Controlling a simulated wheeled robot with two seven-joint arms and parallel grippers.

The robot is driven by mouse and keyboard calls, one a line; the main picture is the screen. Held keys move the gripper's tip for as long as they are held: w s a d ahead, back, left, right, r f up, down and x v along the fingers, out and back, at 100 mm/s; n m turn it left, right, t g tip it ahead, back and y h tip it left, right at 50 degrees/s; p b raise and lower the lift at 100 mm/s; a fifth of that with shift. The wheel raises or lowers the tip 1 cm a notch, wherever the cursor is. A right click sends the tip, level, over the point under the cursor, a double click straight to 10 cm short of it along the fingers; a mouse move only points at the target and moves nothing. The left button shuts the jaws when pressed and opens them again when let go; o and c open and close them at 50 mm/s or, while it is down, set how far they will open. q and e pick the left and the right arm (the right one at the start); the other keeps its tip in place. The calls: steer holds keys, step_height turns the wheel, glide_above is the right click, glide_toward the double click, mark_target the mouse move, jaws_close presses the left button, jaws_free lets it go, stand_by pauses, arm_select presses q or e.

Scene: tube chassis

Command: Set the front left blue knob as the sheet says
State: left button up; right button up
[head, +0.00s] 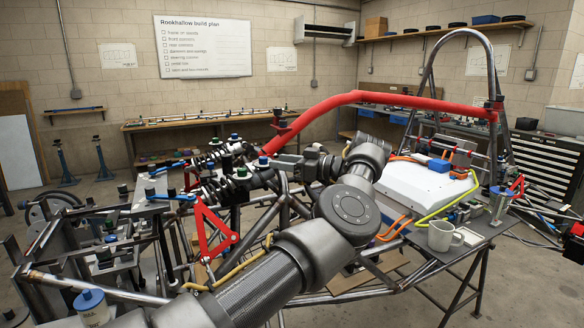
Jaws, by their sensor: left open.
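Several blue and green knobs sit on the dampers at the front of the tube chassis (285,215). One blue knob (264,160) tops a damper just left of my left gripper (276,165). A green knob (242,171) is beside it, and another blue knob (234,136) is farther back. My left arm comes in from the bottom left and bends back, so the gripper points left. Its jaws are open, close to the blue knob; I cannot tell if they touch it. Dial marks are too small to read.
A whiteboard (202,46) headed "Rookhallow build plan" hangs on the back wall. A red tube (400,99) runs above the chassis. A mug (440,236) stands on the right-hand table. Metal fixtures (110,250) crowd the left. My arm hides part of the chassis middle.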

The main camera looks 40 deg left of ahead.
arm_select(q)
steer(key=shift+v, duration=1.25)
